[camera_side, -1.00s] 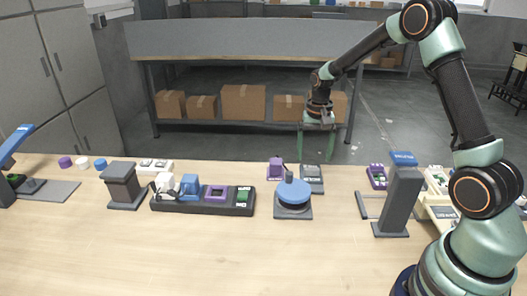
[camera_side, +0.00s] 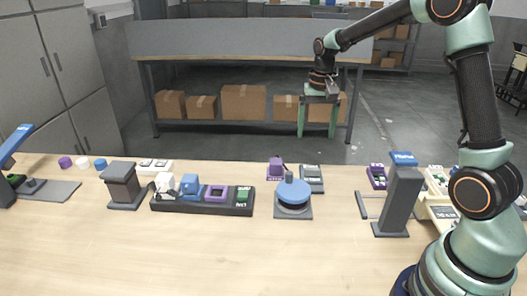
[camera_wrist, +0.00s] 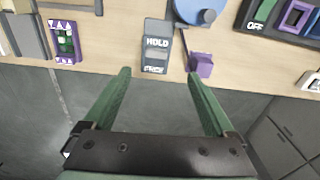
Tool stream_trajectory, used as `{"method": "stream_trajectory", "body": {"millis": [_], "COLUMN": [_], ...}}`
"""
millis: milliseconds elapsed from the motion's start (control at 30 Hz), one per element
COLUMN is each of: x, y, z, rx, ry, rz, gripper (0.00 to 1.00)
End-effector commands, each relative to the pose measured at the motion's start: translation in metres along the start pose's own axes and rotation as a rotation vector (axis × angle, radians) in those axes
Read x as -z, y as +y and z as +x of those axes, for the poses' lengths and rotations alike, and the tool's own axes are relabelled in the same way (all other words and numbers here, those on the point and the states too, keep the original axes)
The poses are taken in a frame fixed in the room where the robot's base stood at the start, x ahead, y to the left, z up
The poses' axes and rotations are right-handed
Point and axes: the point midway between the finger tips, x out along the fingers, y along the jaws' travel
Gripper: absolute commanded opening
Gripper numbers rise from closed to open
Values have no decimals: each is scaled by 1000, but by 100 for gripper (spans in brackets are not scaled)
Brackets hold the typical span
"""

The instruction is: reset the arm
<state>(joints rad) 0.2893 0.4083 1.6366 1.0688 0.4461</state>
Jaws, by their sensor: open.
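My gripper (camera_side: 317,132) hangs high beyond the far edge of the table in the side view, fingers pointing down. Its two green fingers are wide apart with nothing between them. The wrist view also shows the open gripper (camera_wrist: 160,74), with its fingertips toward the table's edge. Beyond them are a grey block marked HOLD (camera_wrist: 157,42) and a purple block (camera_wrist: 201,65). My gripper touches none of the table's things. A grey post with a blue top marked Home (camera_side: 403,160) stands near my base.
The wooden table (camera_side: 250,262) is clear at the front. A round blue-topped device (camera_side: 292,192), a dark tray (camera_side: 215,207) of coloured switches and a grey column (camera_side: 121,185) stand along it. A bench (camera_side: 250,42) with cardboard boxes stands behind.

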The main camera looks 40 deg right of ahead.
Motion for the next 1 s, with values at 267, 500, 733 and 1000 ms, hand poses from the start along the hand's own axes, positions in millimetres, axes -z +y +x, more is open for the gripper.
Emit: {"method": "stream_trajectory", "body": {"millis": [267,500,733,1000], "x": [-58,-116,-165,-191], "y": [-13,-11,-4,1], "z": [-61,-91,-99,-95], "rx": [63,113,155,178], "ry": [132,253,366,437], "rz": [-223,-425,-606,-713], "gripper": [90,90,90,90]}}
